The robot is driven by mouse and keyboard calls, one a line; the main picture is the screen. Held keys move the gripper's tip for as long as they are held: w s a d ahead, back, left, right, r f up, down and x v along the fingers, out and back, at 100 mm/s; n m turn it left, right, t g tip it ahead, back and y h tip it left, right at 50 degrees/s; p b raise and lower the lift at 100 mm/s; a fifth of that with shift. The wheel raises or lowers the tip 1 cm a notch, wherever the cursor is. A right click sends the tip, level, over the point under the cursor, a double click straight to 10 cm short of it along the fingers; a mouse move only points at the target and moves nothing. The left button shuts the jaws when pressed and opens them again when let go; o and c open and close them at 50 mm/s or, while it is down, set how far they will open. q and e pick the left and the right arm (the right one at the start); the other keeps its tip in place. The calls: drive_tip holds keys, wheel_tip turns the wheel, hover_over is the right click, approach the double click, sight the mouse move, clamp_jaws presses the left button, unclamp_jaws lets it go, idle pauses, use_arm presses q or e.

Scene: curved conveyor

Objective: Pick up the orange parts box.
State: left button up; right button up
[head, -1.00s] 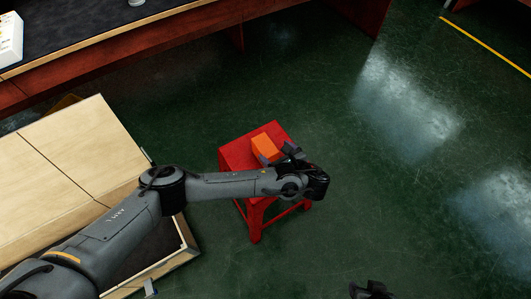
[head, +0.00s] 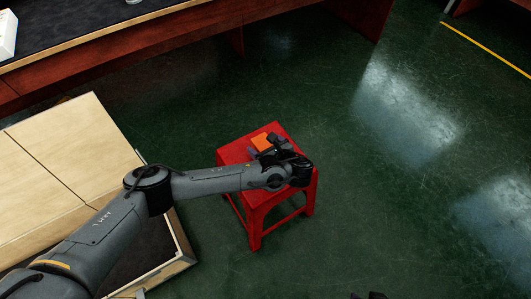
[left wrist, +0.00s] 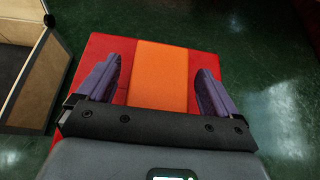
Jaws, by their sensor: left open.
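The orange parts box (head: 262,140) sits on top of the red stool (head: 234,153). In the left wrist view the orange box (left wrist: 160,70) lies between the two purple-grey fingers of my left gripper (left wrist: 160,85), with a gap of red stool top on each side of it. My left gripper (head: 265,151) is open, its fingers reaching over the stool beside and partly over the box. The gripper hides the near part of the box in the head view. Only a dark tip, possibly of my right arm, shows at the bottom edge of the head view; its jaws cannot be seen.
A light wooden box or cabinet (head: 70,150) with an open dark compartment stands to the left of the stool. A dark-topped workbench (head: 90,32) runs along the upper left. Green floor (head: 340,200) is clear to the right of the stool.

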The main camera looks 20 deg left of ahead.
use_arm(q)
drive_tip(key=c, duration=1.3)
drive_tip(key=shift+r, duration=0.1)
